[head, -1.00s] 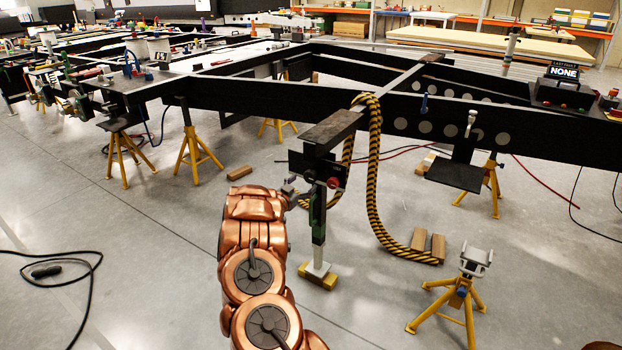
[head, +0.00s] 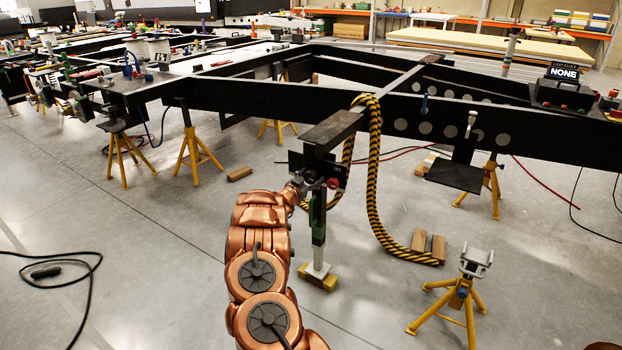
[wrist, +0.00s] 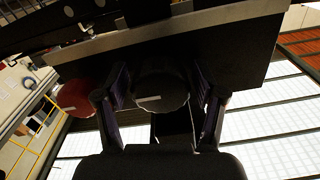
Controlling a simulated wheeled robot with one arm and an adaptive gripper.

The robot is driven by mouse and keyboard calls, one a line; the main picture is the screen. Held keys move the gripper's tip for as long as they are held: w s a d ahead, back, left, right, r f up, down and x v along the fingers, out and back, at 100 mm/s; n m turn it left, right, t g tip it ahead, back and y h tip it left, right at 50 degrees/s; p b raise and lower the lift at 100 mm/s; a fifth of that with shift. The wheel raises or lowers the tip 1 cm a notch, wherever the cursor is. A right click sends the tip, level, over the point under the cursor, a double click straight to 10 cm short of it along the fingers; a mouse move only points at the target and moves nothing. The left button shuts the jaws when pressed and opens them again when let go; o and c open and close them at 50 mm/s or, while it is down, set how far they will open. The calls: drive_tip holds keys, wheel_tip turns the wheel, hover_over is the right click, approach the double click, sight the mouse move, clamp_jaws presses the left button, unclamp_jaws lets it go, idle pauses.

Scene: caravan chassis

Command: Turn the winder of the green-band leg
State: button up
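The green-band leg (head: 318,228) stands upright under the end of the black drawbar, its pale foot on a yellowish block. At its top, a dark bracket carries a red knob (head: 333,182); this also shows in the wrist view (wrist: 76,98). My gripper (head: 303,181) is at the left side of the leg's head, small and partly hidden in the head view. In the wrist view my gripper (wrist: 160,85) has a finger on each side of a dark round knob (wrist: 160,92), apparently the winder. The fingers look open, with narrow gaps beside the knob.
A black-and-yellow rope (head: 375,185) hangs from the drawbar just right of the leg. A yellow stand (head: 461,294) is at the front right. In the wrist view a dark plate (wrist: 240,55) lies close beyond the fingers. Floor at the left is clear apart from a black cable (head: 60,262).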

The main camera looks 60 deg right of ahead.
drive_tip(key=c, duration=0.9)
drive_tip(key=m+b, duration=0.6)
drive_tip(key=shift+w+f, duration=0.1)
drive_tip(key=shift+f, duration=0.15)
drive_tip(key=m+b, duration=0.5)
drive_tip(key=b, duration=0.1)
drive_tip(key=m+b, duration=0.2)
drive_tip(key=shift+r+m, duration=0.25)
drive_tip(key=shift+m, duration=0.05)
